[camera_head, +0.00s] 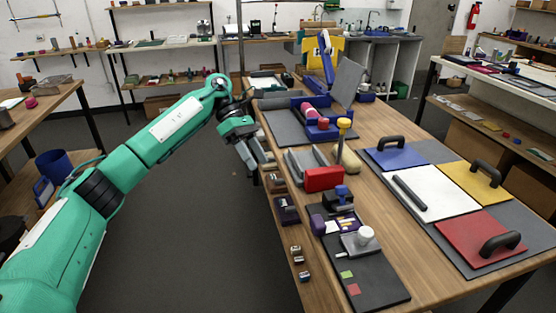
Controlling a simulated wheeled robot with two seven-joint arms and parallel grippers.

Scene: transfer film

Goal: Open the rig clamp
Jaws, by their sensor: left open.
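My left gripper (257,158) comes in from the left on a green arm and points down at the left edge of the wooden table (398,116). Its fingers look apart and empty. Beside it on the table is a grey channel-shaped fixture (304,164) with a red block (324,179) at its near end. A yellow-topped post (344,124) stands just right of this fixture. Behind is a blue rig (318,130) with red and pink parts on a dark mat. I cannot tell for sure which of these is the rig clamp. My right gripper is out of view.
A dark board (375,285) with a white-knobbed device (363,238) lies at the table's near end. Blue (390,153), white (430,190), yellow (468,181) and red (470,238) panels lie to the right. Small parts line the left edge. The floor left of the table is clear.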

